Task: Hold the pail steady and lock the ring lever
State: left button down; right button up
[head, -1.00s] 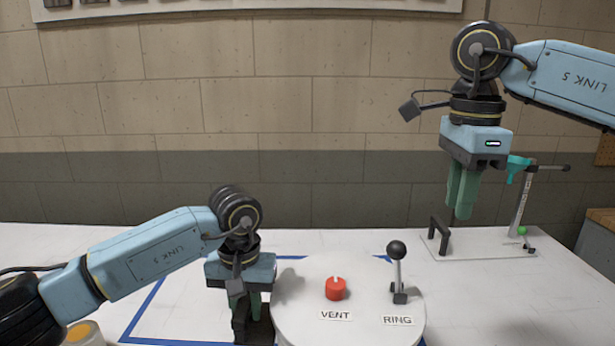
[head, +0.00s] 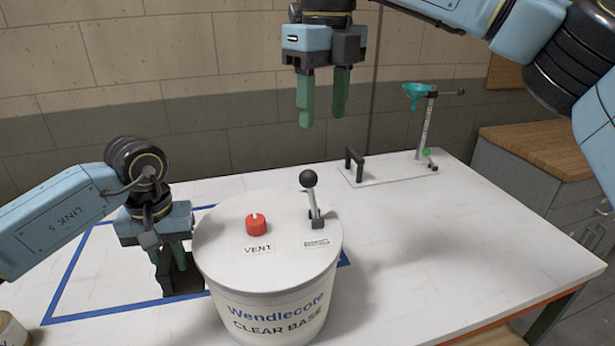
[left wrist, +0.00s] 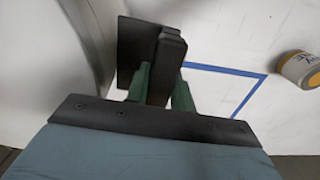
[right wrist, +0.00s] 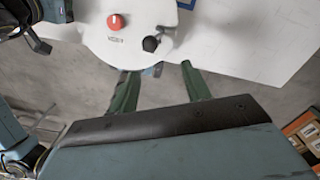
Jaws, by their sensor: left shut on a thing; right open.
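The white pail (head: 270,285) stands on the table, its lid carrying a red VENT knob (head: 257,225) and the ring lever (head: 313,197), a black ball on an upright grey stem beside the RING label. The pail lid shows at the top of the right wrist view (right wrist: 112,45). My left gripper (head: 172,265) is shut on a black handle (left wrist: 166,65) at the pail's left side. My right gripper (head: 322,105) is open and empty, above and behind the lever, with clear air between them.
A stand with a teal funnel (head: 418,95) and a black handle (head: 354,163) on a flat plate sit at the back right. A blue tape outline (head: 75,265) marks the table around the pail. A small can (left wrist: 300,68) lies to the left. The right side of the table is clear.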

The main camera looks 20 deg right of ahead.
aim_at(309, 170)
jog(key=a+m, duration=0.2)
jog(key=m, duration=0.1)
jog(key=shift+f+m, duration=0.3)
notch_tip(309, 170, down, 12)
jog(key=shift+a+r, duration=0.1)
jog(key=shift+r, duration=0.1)
grip_shut()
